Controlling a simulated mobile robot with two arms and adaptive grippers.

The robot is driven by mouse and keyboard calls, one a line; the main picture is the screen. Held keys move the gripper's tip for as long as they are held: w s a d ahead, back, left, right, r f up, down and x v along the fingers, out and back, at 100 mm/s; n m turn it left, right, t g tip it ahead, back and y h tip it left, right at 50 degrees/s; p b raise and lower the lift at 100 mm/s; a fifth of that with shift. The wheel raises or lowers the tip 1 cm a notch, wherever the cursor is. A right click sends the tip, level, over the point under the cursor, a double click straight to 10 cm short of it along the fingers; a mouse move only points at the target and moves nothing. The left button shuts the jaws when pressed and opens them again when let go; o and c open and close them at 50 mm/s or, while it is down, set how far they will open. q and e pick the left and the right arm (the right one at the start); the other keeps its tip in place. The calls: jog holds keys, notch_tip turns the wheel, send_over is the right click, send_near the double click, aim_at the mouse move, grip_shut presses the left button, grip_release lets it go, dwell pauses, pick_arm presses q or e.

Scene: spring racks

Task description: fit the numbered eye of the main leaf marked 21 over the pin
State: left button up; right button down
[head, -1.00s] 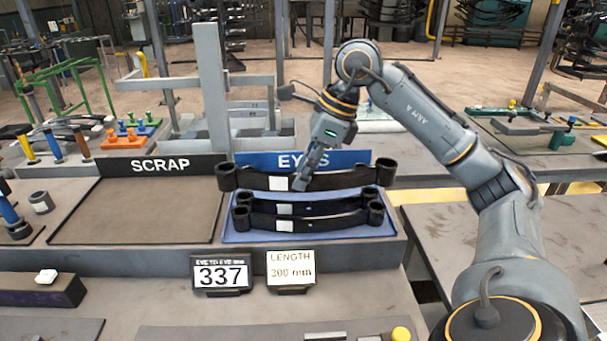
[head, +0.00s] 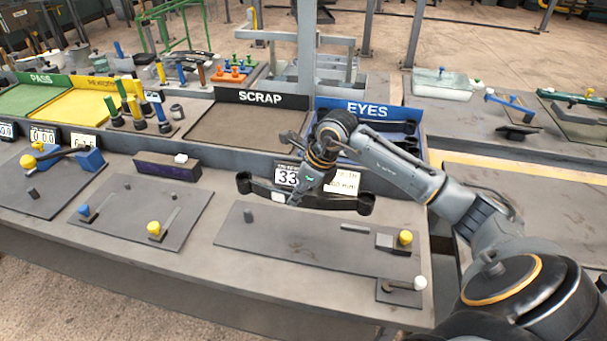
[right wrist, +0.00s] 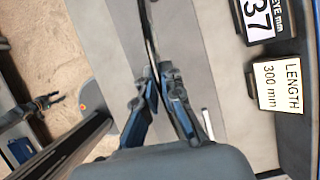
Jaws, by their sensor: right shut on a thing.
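The main leaf (head: 275,193) is a dark curved bar with a rolled eye at each end and a white patch. No number is readable on it. My right gripper (head: 310,195) is shut on it near mid-length, and the leaf is seen edge-on between the fingers (right wrist: 160,95) in the right wrist view. The leaf hangs above the long grey plate (head: 300,245). A short grey pin (head: 248,215) stands at the plate's left end, below the leaf's left eye in the picture and apart from it. My left gripper is not clearly seen; a dark shape at the wrist view's left may be it.
A grey block with a yellow knob (head: 405,238) stands at the plate's right end. The 337 sign and length card (head: 345,182) stand behind the leaf. The EYES tray (head: 367,110) and empty SCRAP tray (head: 240,128) lie beyond. Other fixtures stand left.

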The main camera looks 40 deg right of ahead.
jog(key=shift+a+f+b, duration=0.2)
jog(key=shift+f+b, duration=0.75)
jog(key=shift+f, duration=0.7)
jog(key=shift+a+f+b, duration=0.2)
jog(key=shift+f+b, duration=0.75)
jog(key=shift+f, duration=0.7)
pick_arm(q)
jog(key=f, duration=0.3)
jog(key=shift+w+d+f, duration=0.2)
jog(key=shift+w, duration=0.1)
jog(key=shift+f, duration=0.15)
jog(key=shift+f+b, duration=0.7)
jog(key=shift+b, duration=0.25)
pick_arm(e)
jog(key=shift+f, duration=0.4)
pick_arm(q)
jog(key=shift+f+b, duration=1.65)
jog(key=shift+f, duration=0.05)
pick_arm(e)
jog(key=shift+f, duration=1.5)
